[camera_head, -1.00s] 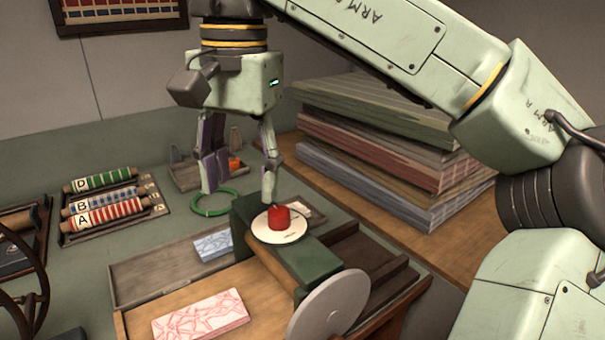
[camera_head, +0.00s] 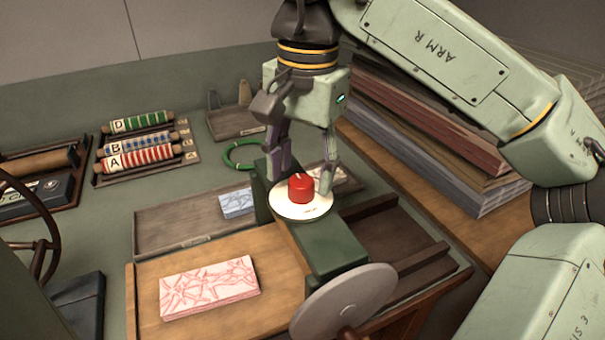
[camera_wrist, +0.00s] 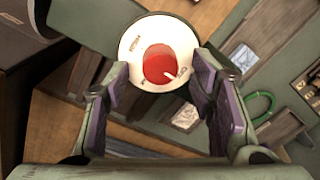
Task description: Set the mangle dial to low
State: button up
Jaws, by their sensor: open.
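The mangle dial is a red knob (camera_head: 300,188) on a round white plate (camera_head: 290,211), on top of the green mangle body (camera_head: 335,246). In the wrist view, the red knob (camera_wrist: 157,62) sits on its white plate (camera_wrist: 133,42) just beyond the fingertips. A white pointer mark on the knob points to the lower right, towards small lettering that I cannot read surely. My gripper (camera_head: 302,183) is open, pointing down, with its fingers on either side of the knob in the head view. It also shows in the wrist view (camera_wrist: 161,75). Contact with the knob cannot be told.
A grey handwheel (camera_head: 345,302) is at the mangle's front end. A pink-patterned block (camera_head: 209,287) lies on the wooden bed; a blue-patterned block (camera_head: 237,202) lies behind. A green ring (camera_head: 243,154), lettered rollers (camera_head: 141,155) and stacked sheets (camera_head: 430,130) stand around.

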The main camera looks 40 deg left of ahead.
jog(key=shift+f, duration=0.8)
jog(key=shift+c, duration=0.2)
jog(key=c, duration=1.1)
